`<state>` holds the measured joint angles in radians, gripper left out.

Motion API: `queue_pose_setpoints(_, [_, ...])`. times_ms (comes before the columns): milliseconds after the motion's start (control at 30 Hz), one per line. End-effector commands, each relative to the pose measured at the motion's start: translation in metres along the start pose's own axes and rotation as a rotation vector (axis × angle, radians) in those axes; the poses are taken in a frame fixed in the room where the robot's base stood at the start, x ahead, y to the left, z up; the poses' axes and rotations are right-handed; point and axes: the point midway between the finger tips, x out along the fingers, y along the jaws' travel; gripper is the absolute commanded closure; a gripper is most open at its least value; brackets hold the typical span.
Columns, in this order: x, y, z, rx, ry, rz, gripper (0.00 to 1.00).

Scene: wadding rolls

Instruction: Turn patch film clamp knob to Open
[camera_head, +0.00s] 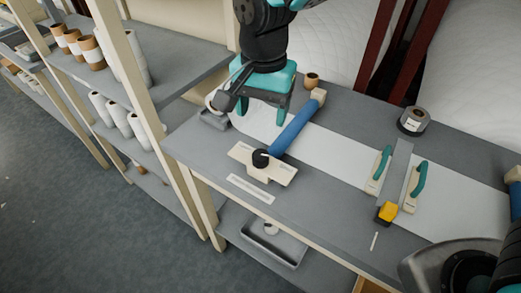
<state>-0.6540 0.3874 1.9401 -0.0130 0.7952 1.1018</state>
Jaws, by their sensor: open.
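The knob (260,158) is black and round with a small pale mark. It sits at the near end of a blue roller (298,126), over a cream plate (278,174) on the grey table. A pale label strip (250,189) lies in front of the plate; its writing is too small to read. The knob's exact setting cannot be told. My gripper (262,112), teal with two fingers pointing down, is open and empty. It is behind the knob in the picture, left of the roller's far end, and apart from the knob.
A white sheet (335,152) crosses the table (335,211). A wooden shelf post (150,95) stands at left. A grey tray (281,255) sits below.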

Motion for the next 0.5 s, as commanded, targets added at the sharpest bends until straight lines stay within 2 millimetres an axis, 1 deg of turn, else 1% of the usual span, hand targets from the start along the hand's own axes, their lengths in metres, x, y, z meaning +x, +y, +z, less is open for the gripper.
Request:
queue_pose_setpoints(33, [0.012,0.001,0.001,-0.001,-0.003,0.006,0.33])
queue_pose_setpoints(100, [0.029,0.001,0.001,-0.001,-0.004,0.006,0.33])
queue_pose_setpoints(300, [0.073,0.001,0.001,-0.002,-0.003,0.005,0.33])
queue_pose_setpoints(400, [0.092,0.001,0.001,-0.003,-0.003,0.004,0.33])
queue_pose_setpoints(500, [0.106,0.001,0.001,-0.003,-0.002,0.003,0.33])
